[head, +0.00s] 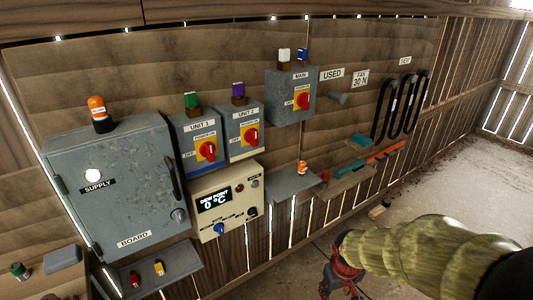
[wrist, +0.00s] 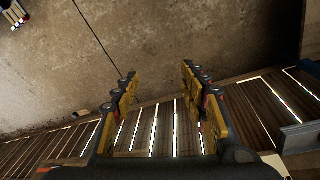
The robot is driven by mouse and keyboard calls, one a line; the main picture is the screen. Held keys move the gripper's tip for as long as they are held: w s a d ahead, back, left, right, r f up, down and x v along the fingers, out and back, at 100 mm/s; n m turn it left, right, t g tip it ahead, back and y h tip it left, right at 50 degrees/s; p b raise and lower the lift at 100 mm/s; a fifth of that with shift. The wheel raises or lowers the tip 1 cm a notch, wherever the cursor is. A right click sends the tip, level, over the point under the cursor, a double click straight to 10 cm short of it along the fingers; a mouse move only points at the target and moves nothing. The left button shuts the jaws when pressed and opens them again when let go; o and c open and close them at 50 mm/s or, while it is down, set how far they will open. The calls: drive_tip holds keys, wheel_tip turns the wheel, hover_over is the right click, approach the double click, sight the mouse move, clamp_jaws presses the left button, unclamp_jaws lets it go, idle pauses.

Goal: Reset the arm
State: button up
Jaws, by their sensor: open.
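My gripper (wrist: 160,88) is open and empty in the wrist view, its two yellow and black fingers spread apart over the floor and the slatted wall. In the head view my arm enters from the lower right, and my gripper (head: 340,280) shows as red and dark parts at the bottom, partly cut off by the frame edge. It is in front of and below the wall panels, apart from them. No object is between the fingers.
The wooden wall carries the grey supply board (head: 115,185), the unit 1 box (head: 199,145), the unit 2 box (head: 240,128), the main box (head: 291,92) and the dew point panel (head: 227,203). Shelves stick out below, one grey (head: 293,186). Floor (head: 440,160) at right is mostly clear.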

drive_tip(key=s+r+m+t, duration=0.1)
drive_tip(key=s+r, duration=0.3)
drive_tip(key=r, duration=0.4)
drive_tip(key=s+r+t+p, duration=0.1)
drive_tip(key=s+r, duration=0.4)
drive_tip(key=r, duration=0.3)
drive_tip(key=s+a+r+m+t+p, duration=0.1)
drive_tip(key=s+r, duration=0.4)
drive_tip(key=r, duration=0.3)
drive_tip(key=shift+r+m+t+y, duration=0.3)
drive_tip(key=shift+t+y, duration=0.1)
drive_tip(key=shift+o, duration=0.5)
drive_tip(key=shift+a, duration=0.1)
idle(2.0)
